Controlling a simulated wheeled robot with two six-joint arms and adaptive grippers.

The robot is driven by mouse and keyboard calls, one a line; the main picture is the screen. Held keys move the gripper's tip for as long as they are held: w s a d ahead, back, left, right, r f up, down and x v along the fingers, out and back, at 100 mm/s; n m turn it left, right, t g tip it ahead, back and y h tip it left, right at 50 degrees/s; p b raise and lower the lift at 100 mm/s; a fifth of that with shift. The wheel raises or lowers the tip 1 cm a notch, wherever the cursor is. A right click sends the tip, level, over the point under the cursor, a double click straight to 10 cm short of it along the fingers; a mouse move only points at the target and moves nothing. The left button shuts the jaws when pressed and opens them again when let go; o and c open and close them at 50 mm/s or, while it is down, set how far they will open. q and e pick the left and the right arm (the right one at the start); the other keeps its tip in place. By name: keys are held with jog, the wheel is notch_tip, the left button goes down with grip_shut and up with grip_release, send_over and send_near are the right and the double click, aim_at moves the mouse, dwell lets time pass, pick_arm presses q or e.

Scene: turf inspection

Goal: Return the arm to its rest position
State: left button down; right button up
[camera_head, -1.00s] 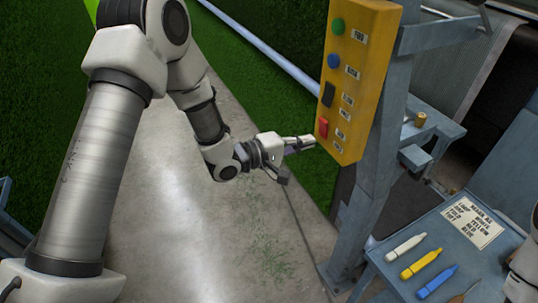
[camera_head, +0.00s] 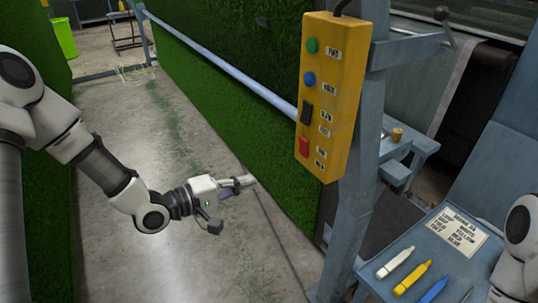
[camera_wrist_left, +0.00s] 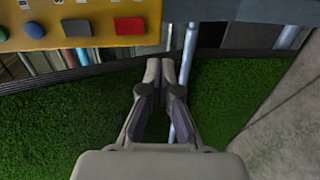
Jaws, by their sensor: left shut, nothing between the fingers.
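My left arm comes in from the left in the head view, and its gripper (camera_head: 246,183) is left of and below the yellow control box, apart from it. The fingers are shut with nothing between them; they also show shut in the left wrist view (camera_wrist_left: 168,64). The yellow control box (camera_head: 340,70) has a green, a blue, a black and a red button and hangs on a blue-grey post. Its lower edge shows at the upper left of the left wrist view (camera_wrist_left: 120,12). My right arm shows only in part at the right edge; its gripper is out of view.
A blue-grey tray (camera_head: 372,288) at the lower right holds white, yellow and blue markers and a printed card (camera_head: 450,232). Green turf (camera_head: 230,90) hangs behind a long pale rail (camera_head: 215,55). A lime bin (camera_head: 63,38) stands far left.

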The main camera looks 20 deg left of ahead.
pick_arm(q)
jog(key=s+d+f+m+g+y+b, duration=0.1)
jog(key=s+d+f+g, duration=0.3)
jog(key=f, duration=0.6)
jog(key=s+a+f+g+y+b, duration=0.1)
jog(key=s+f+g+y, duration=0.1)
jog(key=s+f, duration=0.6)
jog(key=s+d+f+m+g+y+b, duration=0.1)
jog(key=s+d+f+g, duration=0.15)
jog(key=f, duration=0.85)
jog(key=s+a+f+m+g+y, duration=0.2)
jog(key=s+a+f+m+y, duration=0.1)
jog(key=s, duration=0.3)
jog(key=s+a+f+m+g+y, duration=0.2)
jog(key=s+a+f+m+y, duration=0.1)
jog(key=s+a+m, duration=0.1)
jog(key=s+m, duration=0.1)
jog(key=s, duration=0.1)
jog(key=shift+s+f+b, duration=0.25)
jog(key=shift+s+b, duration=0.05)
jog(key=shift+s, duration=0.1)
jog(key=shift+g, duration=0.25)
jog(key=shift+d, duration=0.1)
